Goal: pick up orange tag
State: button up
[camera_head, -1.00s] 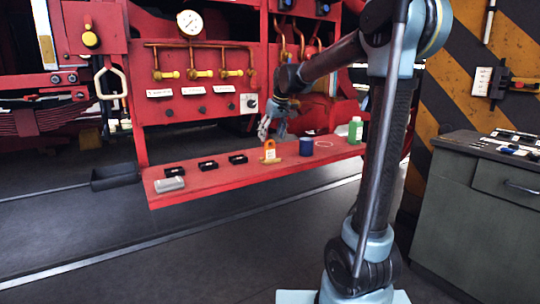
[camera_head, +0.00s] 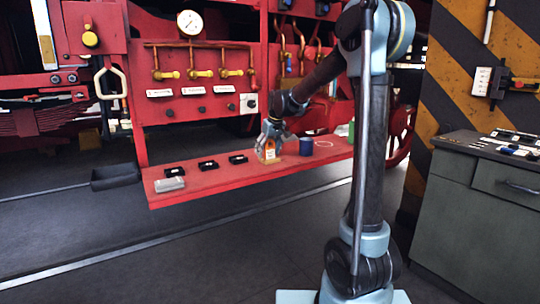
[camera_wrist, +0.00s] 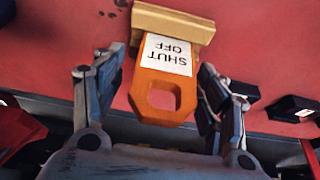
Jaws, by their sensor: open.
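The orange tag (camera_wrist: 162,95) has a white label reading "SHUT OFF" and a square hole near its end. In the wrist view it is held at one end by a tan block (camera_wrist: 172,22) and lies between my two fingers. My gripper (camera_wrist: 165,85) is open, with one finger on each side of the tag. I cannot tell whether either finger touches it. In the head view my gripper (camera_head: 268,152) is at the orange tag (camera_head: 270,145) above the red shelf (camera_head: 215,183), and partly hides it.
On the shelf, a blue cup-like object (camera_head: 306,146) stands just right of the tag. Several black boxes, one of them here (camera_head: 238,159), and a grey object (camera_head: 170,184) lie to the left. A green bottle (camera_head: 351,131) is partly hidden behind my arm.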

jog(key=c, duration=1.1)
jog(key=shift+c, duration=0.2)
notch_tip(320, 180, up, 10)
